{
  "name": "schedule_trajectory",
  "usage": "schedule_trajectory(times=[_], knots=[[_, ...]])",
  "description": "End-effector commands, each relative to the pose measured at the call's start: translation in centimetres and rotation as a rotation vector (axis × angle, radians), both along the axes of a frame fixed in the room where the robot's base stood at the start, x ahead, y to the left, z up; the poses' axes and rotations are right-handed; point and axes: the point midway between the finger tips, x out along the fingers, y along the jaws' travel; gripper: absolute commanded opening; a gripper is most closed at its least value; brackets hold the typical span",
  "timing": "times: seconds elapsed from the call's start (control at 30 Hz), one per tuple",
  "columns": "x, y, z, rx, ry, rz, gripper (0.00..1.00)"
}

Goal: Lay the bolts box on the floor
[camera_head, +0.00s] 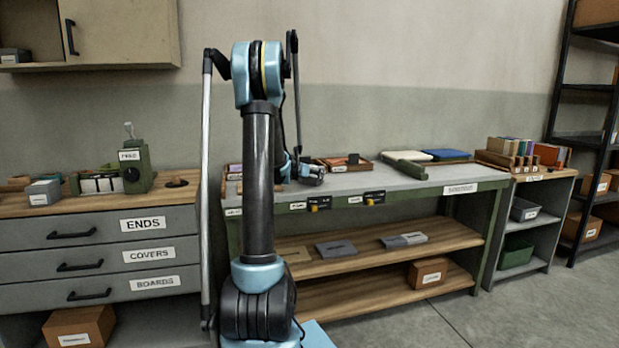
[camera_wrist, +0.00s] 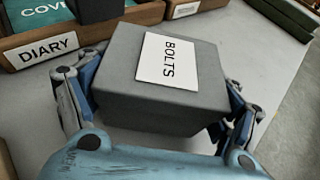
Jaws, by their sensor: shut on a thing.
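The bolts box (camera_wrist: 120,88) is a dark grey box with a white label reading BOLTS, seen in the wrist view. My gripper (camera_wrist: 160,100) has a finger on each side of it and is shut on it. The box is over the grey top of the workbench (camera_wrist: 265,60); I cannot tell whether it touches the top. In the head view my gripper (camera_head: 308,174) is over the left part of the bench, partly hidden by my own arm, and the box is not clearly seen there. The grey concrete floor (camera_head: 510,308) shows at the right front.
A wooden tray labelled DIARY (camera_wrist: 40,55) stands close to the box. The bench has wooden lower shelves (camera_head: 345,292) with a cardboard box (camera_head: 428,273). A drawer cabinet (camera_head: 110,250) stands left, and a low shelf unit (camera_head: 530,225) stands right. Floor at the right front is clear.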

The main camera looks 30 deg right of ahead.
Motion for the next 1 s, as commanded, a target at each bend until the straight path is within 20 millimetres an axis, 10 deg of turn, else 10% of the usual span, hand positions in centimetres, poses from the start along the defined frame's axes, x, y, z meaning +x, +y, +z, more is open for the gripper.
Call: schedule_trajectory(times=[0.17,0.2,0.23,1.0], knots=[[0.0,-0.1,-0.2,0.000,0.000,-0.001,0.48],[0.0,-0.1,-0.1,0.000,0.000,-0.001,0.92],[0.0,-0.1,-0.1,0.000,0.000,-0.001,0.99],[-1.4,2.2,1.2,0.000,-0.001,0.000,1.00]])
